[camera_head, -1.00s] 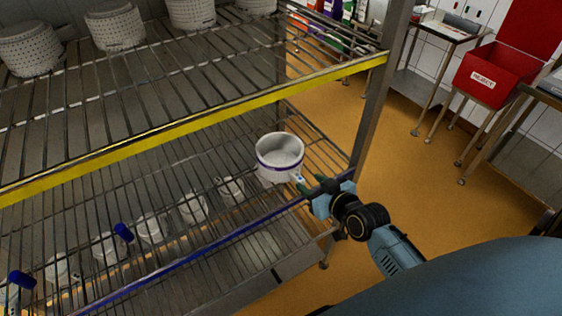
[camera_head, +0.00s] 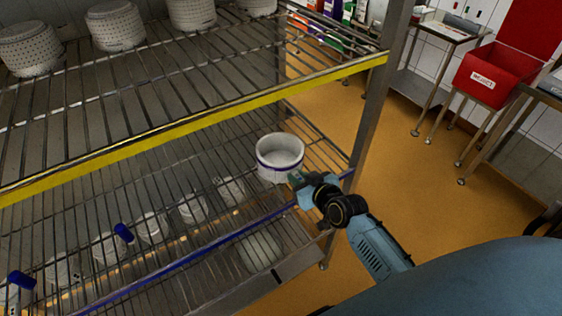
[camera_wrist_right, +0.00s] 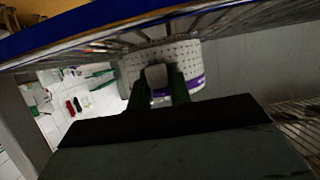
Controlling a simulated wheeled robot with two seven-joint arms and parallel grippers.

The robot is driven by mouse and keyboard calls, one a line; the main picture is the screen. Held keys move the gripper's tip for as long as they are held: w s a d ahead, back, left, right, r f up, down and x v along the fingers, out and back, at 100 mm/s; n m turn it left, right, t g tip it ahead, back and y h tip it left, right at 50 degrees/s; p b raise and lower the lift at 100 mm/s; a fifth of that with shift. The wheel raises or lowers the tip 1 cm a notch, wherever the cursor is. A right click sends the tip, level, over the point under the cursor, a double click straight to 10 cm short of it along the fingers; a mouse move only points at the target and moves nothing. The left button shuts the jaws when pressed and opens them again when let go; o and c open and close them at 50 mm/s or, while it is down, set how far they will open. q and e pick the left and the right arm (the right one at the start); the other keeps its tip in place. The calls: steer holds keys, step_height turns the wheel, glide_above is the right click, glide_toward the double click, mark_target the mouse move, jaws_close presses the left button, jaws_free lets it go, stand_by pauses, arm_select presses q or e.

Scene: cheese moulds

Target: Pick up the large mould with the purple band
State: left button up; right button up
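The large white mould with the purple band (camera_head: 279,155) stands upright on the lower wire shelf (camera_head: 225,240), near its right end. My right gripper (camera_head: 297,178) is at the mould's front lower right side. In the right wrist view, the perforated wall of the mould (camera_wrist_right: 185,58) and its purple band lie just beyond my gripper's green fingers (camera_wrist_right: 157,88). The fingers are apart, with a small pale part of the mould showing between them. I cannot tell whether they touch it. My left gripper is not in view.
The upper shelf with a yellow edge (camera_head: 200,122) holds several large perforated moulds (camera_head: 115,27). A rack post (camera_head: 378,110) rises at the right. A red box (camera_head: 492,78) stands beyond open floor.

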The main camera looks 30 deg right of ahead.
jaws_close()
step_height(320, 180, up, 10)
steer(key=shift+r+p, duration=0.1)
steer(key=shift+p, duration=0.65)
